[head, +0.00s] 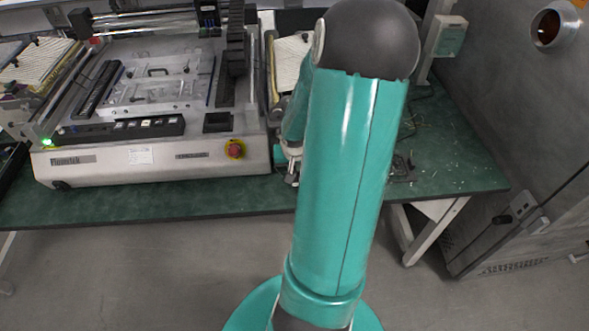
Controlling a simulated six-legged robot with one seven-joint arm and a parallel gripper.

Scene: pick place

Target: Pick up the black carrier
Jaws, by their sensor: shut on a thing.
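My gripper (291,178) is low over the green table, just right of the white machine, and is partly hidden behind my teal arm. It is shut on the black carrier; the grip itself is small and mostly covered by the arm. A dark, flat piece with openings (402,169) shows at table level on the right side of my arm. It looks like part of the black carrier, but the middle stretch is hidden. I cannot tell whether the carrier touches the table.
The white machine (150,165) with a red emergency button (234,149) fills the left of the green table (455,175). A grey metal cabinet (520,130) stands at the right. Small bits lie scattered on the table's right part. The floor in front is clear.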

